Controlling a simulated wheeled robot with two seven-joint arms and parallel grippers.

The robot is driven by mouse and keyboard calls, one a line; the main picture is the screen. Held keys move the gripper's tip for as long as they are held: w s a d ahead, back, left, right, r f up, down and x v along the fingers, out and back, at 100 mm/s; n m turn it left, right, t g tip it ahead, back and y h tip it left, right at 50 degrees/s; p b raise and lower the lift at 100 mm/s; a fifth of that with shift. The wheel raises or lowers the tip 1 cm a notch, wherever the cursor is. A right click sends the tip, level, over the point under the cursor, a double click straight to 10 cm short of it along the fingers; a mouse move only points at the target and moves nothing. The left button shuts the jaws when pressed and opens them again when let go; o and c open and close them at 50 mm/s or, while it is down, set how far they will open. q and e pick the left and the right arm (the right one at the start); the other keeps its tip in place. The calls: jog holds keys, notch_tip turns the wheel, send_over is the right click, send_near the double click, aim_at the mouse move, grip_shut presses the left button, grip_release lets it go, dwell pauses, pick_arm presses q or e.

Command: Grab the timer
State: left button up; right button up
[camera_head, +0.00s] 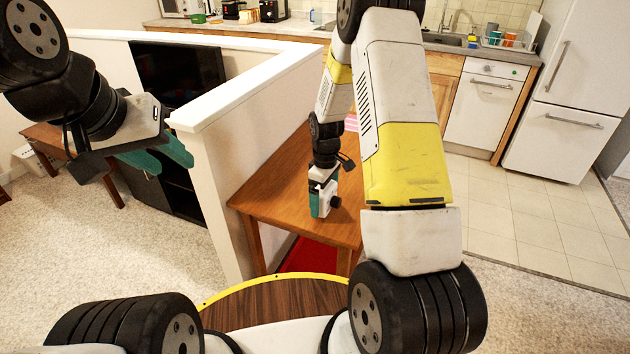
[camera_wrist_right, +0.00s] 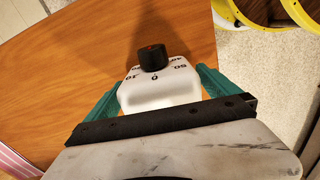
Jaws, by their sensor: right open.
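The timer (camera_wrist_right: 160,88) is white with a black knob and number marks, and it is on the wooden table (camera_wrist_right: 60,70). In the right wrist view it sits between the two teal fingers of my right gripper (camera_wrist_right: 155,95), which is open around it. In the head view the timer's black knob (camera_head: 335,202) shows beside my right gripper (camera_head: 320,203), over the wooden table (camera_head: 290,178); the rest is mostly hidden by the gripper. My left gripper (camera_head: 165,160) has teal fingers and hangs at the left, away from the table; whether its fingers are apart is unclear.
A white half wall (camera_head: 215,180) stands left of the table, with a television (camera_head: 178,75) behind it. A pink striped item (camera_head: 351,123) lies at the table's far side. Kitchen counters and a fridge (camera_head: 575,100) stand at the back right. Tiled floor right of the table is clear.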

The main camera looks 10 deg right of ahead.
jog(key=c, duration=1.5)
jog(key=shift+o, duration=0.2)
jog(key=shift+r, duration=0.1)
